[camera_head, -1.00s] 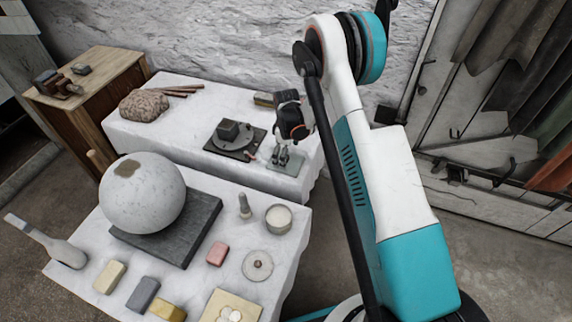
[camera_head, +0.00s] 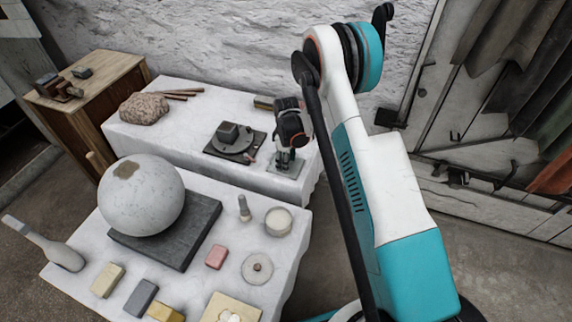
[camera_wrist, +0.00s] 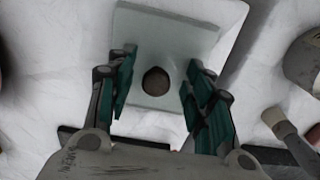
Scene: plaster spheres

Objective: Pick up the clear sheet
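The clear sheet (camera_wrist: 190,38) is a pale, see-through square on the white cloth in the wrist view. It also shows at the right end of the back table in the head view (camera_head: 288,171). A dark round piece (camera_wrist: 155,82) appears on the sheet, between my fingers; I cannot tell whether it is attached. My gripper (camera_wrist: 160,62) is open, with one green-padded finger on each side of the round piece. In the head view my gripper (camera_head: 285,160) points down over the sheet. The fingers hide part of the sheet, and I cannot tell whether they touch it.
A small box (camera_head: 264,102) lies behind. The back table's right edge is close to the sheet.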

